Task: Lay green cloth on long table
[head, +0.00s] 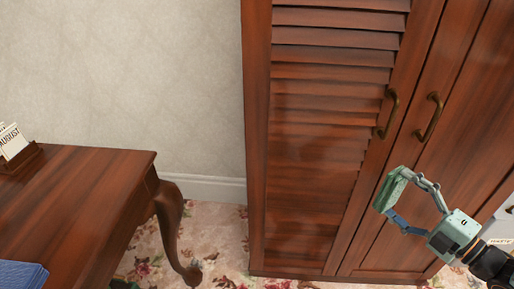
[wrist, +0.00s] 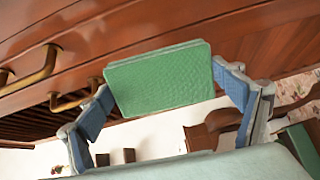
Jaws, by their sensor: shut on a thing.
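The green cloth (head: 390,189) is a small, flat, folded-looking rectangle in front of the wardrobe at the right of the head view. My gripper (head: 393,194) is shut on it and holds it in the air. In the wrist view the cloth (wrist: 160,80) spans between the two blue-padded fingers of my gripper (wrist: 167,95). A dark red-brown wooden table (head: 90,190) with a curved leg stands at the left of the head view, apart from the gripper. Only part of its top shows, so I cannot tell its full length.
A tall wooden wardrobe (head: 325,150) with brass handles (head: 429,117) stands close behind my gripper. A calendar holder (head: 20,157) and a blue item (head: 22,275) lie on the table. Its right part is bare. Flowered carpet (head: 222,232) shows between table and wardrobe.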

